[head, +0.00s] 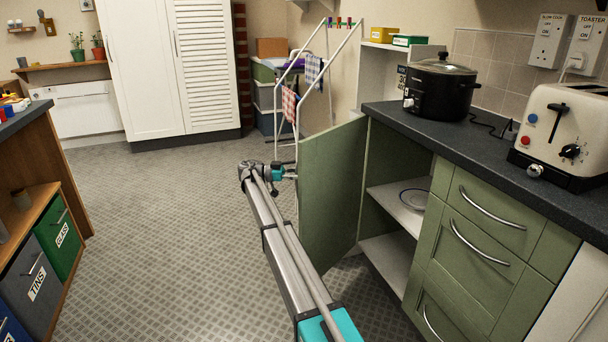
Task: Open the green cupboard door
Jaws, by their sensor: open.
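The green cupboard door (332,190) stands swung wide open, out from the counter into the room. The cupboard's inside shows, with pale shelves (392,252) and a plate (412,199) on the upper one. My gripper (290,173) is at the door's outer left edge, at the far end of my arm. It is open. It is small in the view, so I cannot tell whether its fingers touch the door. The door's handle is not visible.
A drying rack (297,125) with cloths stands just behind the door. A slow cooker (440,88) and a toaster (565,135) sit on the dark worktop (490,148). Green drawers (470,250) are right of the opening. The floor (170,225) between is clear.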

